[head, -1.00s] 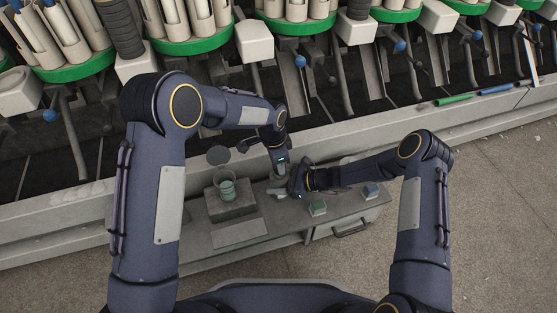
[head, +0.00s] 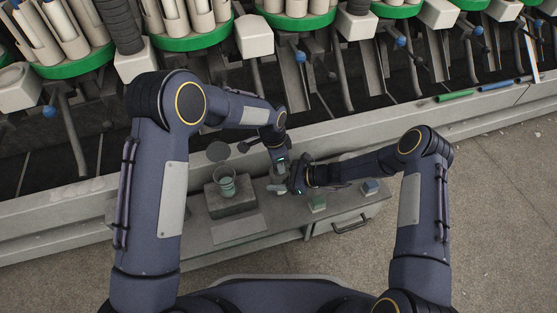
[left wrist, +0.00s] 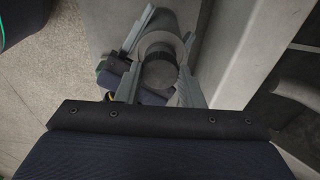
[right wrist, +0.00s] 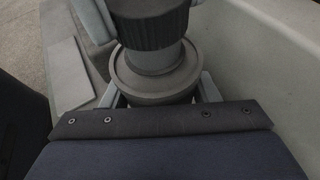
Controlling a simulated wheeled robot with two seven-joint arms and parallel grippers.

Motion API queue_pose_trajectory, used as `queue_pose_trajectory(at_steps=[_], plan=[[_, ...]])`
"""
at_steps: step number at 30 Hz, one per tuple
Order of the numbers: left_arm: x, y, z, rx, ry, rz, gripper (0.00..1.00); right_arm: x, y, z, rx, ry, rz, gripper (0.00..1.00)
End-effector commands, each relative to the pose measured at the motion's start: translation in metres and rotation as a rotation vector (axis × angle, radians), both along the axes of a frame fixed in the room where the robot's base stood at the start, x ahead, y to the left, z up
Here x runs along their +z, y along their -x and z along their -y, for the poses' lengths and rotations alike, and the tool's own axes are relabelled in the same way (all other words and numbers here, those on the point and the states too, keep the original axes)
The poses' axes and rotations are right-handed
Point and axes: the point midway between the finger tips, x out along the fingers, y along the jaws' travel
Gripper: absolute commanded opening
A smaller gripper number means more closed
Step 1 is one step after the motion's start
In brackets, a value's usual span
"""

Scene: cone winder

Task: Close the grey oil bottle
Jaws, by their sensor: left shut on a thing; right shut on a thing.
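The grey oil bottle (right wrist: 155,82) stands upright in the right wrist view, its round shoulder between the fingers of my right gripper (right wrist: 158,92). A dark ribbed cap (right wrist: 148,28) is above the bottle's neck, in line with it; I cannot tell whether it is fully seated. My left gripper (left wrist: 158,68) is shut on the cap, which shows from above as a dark disc (left wrist: 159,76) in the left wrist view. In the head view my left gripper (head: 280,164) is directly above and behind my right gripper (head: 293,182); together they mostly hide the bottle.
The winder's grey rail (head: 70,198) runs behind.

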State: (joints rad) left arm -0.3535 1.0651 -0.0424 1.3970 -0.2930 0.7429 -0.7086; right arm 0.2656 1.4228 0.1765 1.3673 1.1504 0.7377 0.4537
Motion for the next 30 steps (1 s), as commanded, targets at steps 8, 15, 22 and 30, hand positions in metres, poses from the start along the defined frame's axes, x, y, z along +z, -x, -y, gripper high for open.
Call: queue_pose_trajectory(at_steps=[8,15,22,30], plan=[[-0.002,0.0,0.0,0.0,-0.001,0.0,0.14,0.0,0.0,0.0,0.0,0.0,0.0,0.14],[-0.007,0.0,0.0,0.0,0.0,0.0,0.14,0.0,0.0,0.0,0.0,0.0,0.0,0.14],[-0.012,0.0,0.0,0.0,0.0,0.001,0.14,0.0,0.0,0.0,0.0,0.0,0.0,0.14],[-0.013,-0.001,-0.001,-0.29,0.002,-0.002,0.14,0.0,0.0,0.0,0.0,0.0,0.0,0.0]])
